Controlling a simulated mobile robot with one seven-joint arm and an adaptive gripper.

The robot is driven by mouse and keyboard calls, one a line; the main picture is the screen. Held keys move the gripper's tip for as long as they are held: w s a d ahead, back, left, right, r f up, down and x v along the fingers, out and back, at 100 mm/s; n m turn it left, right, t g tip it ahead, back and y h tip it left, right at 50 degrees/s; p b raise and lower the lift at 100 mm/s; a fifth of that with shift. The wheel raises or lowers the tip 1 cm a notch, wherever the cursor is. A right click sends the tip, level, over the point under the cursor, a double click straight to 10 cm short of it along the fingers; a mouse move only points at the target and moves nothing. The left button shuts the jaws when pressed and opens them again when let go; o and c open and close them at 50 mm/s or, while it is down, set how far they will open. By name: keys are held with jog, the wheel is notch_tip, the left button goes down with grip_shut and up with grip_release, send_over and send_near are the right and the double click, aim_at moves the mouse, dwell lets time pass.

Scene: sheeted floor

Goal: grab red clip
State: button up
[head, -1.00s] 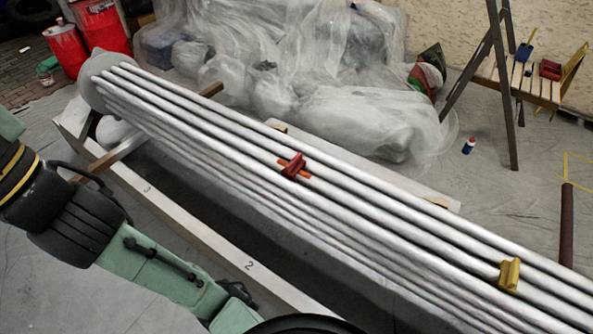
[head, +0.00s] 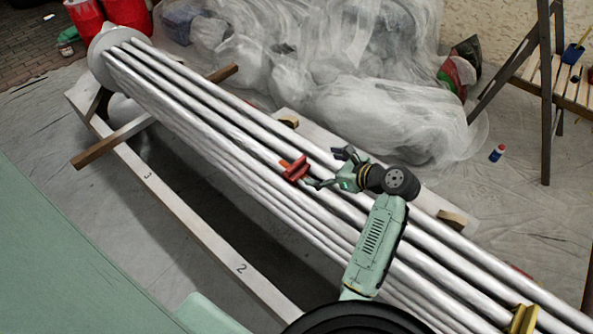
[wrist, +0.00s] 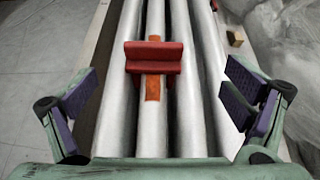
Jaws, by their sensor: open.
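The red clip (head: 296,169) sits across one of the silver tubes, beside an orange mark on that tube. In the wrist view the red clip (wrist: 154,57) is ahead of my gripper, near the top centre, with the orange mark (wrist: 152,88) just below it. My gripper (head: 326,168) is low over the tubes, just right of the clip in the head view. Its two purple-padded fingers (wrist: 160,95) are spread wide on either side of the tubes, with nothing between the pads but tubes. The clip lies beyond the fingertips and looks untouched.
The silver tubes (head: 215,110) run diagonally on a wooden frame (head: 150,180). A yellow clip (head: 524,319) sits lower right on the tubes. Plastic-sheeted bulk (head: 370,110) lies behind. A trestle leg (head: 546,100) and a small blue-white bottle (head: 497,153) stand right.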

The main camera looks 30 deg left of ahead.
aim_at(298, 165)
jog(key=x, duration=0.4)
jog(key=shift+s+a+f, duration=0.15)
jog(key=shift+s+f, duration=0.1)
jog(key=shift+f, duration=0.15)
jog(key=shift+s+p+x, duration=0.2)
jog(key=shift+p+x, duration=0.35)
jog(key=shift+x, duration=2.45)
jog(key=shift+c, duration=0.4)
jog(key=c, duration=1.3)
jog(key=shift+o, duration=0.2)
